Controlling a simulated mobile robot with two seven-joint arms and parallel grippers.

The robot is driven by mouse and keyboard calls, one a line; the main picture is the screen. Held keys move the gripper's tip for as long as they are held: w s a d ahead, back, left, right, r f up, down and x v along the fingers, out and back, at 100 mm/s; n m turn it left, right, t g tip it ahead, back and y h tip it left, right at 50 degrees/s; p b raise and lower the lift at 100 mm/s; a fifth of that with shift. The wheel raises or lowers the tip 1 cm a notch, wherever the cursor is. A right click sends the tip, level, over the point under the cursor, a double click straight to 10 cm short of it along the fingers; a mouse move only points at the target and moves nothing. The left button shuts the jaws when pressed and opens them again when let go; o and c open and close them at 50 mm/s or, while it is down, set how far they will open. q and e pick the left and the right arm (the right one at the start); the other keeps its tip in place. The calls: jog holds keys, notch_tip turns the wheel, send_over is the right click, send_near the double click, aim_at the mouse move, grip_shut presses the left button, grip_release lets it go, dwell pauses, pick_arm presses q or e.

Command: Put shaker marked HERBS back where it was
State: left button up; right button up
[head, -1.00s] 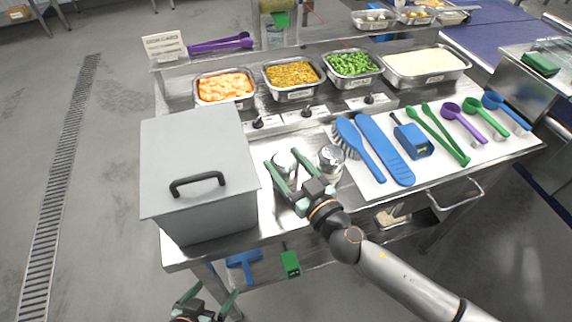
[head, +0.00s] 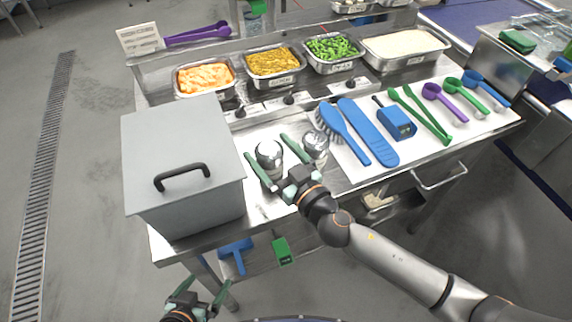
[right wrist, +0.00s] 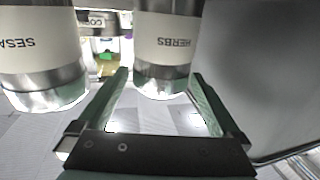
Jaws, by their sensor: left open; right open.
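The shaker marked HERBS (head: 269,157) stands upright on the steel counter, right of the grey lidded box, with its silver cap up. Its label (right wrist: 166,46) reads inverted in the right wrist view. My right gripper (head: 266,146) is open, with one green finger on each side of this shaker; in the right wrist view gaps show beside it. A second shaker (head: 316,149), its label starting SESA (right wrist: 35,48), stands just to the right, outside the fingers. My left gripper (head: 199,295) is open and empty, low in front of the counter.
The grey box (head: 165,140) stands close on the left. A blue brush (head: 345,135) and other utensils lie on a white mat to the right. Several food pans (head: 272,65) line the back. A narrow counter strip in front of the shakers is clear.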

jog(key=b+v, duration=0.2)
jog(key=v, duration=0.8)
jog(key=shift+s+d+f, duration=0.1)
jog(key=shift+s+f, duration=0.1)
pick_arm(q)
jog(key=shift+f+b, duration=0.3)
jog(key=shift+f, duration=1.05)
pick_arm(e)
jog(key=shift+v, duration=0.75)
jog(key=shift+r, duration=0.15)
pick_arm(q)
jog(key=shift+s, duration=0.1)
